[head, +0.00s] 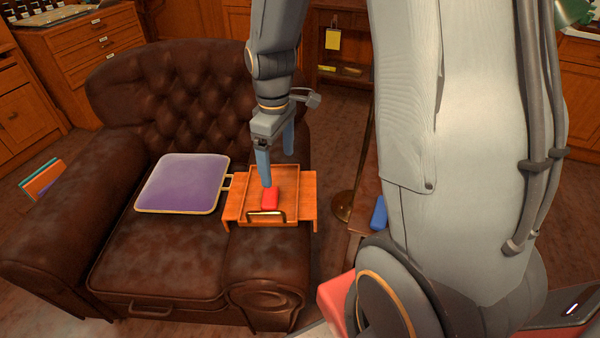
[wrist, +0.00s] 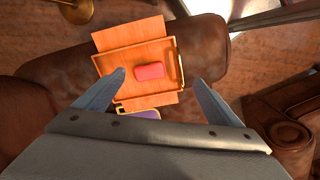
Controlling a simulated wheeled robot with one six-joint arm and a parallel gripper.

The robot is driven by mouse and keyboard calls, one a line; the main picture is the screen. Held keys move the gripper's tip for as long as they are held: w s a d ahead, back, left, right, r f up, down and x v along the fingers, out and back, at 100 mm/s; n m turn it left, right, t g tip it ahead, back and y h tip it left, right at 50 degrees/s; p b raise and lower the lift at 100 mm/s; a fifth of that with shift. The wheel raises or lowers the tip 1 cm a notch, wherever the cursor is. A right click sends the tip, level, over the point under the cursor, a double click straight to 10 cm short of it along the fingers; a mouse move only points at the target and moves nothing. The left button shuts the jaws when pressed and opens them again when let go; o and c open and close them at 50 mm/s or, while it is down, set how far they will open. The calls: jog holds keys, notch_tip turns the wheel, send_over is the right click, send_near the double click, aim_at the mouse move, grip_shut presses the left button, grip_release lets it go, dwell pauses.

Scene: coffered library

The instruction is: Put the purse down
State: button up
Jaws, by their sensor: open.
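A small red item (head: 270,199), probably the purse, lies in a shallow wooden tray (head: 288,207) on the sofa's right armrest. My gripper (head: 276,168) is over the tray with its fingers spread apart. In the wrist view the red item (wrist: 149,71) shows between the two fingertips of my gripper (wrist: 159,78), with a gap to each. It looks apart from the fingers and rests on the tray floor. In the head view one finger partly overlaps its far end.
The tray sits on a wooden board (head: 230,211) across the armrest and has a brass handle. A purple-topped flat panel (head: 185,182) lies on the brown leather sofa (head: 150,255). A brass lamp base (head: 343,207) and a blue item (head: 379,213) are to the right.

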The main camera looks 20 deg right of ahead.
jog(key=s+d+r+m, duration=0.1)
jog(key=s+r+m, duration=0.1)
jog(key=s+m, duration=0.2)
jog(key=s+r+m, duration=0.3)
jog(key=s+m, duration=0.2)
jog(key=s, duration=0.4)
jog(key=shift+s+d+r, duration=0.3)
jog(key=shift+d+r, duration=0.05)
jog(key=shift+s+a+r+p, duration=0.1)
jog(key=shift+a+r+p, duration=0.3)
jog(key=shift+a+p, duration=0.25)
jog(key=shift+a+r+p, duration=0.4)
jog(key=shift+a+p, duration=0.2)
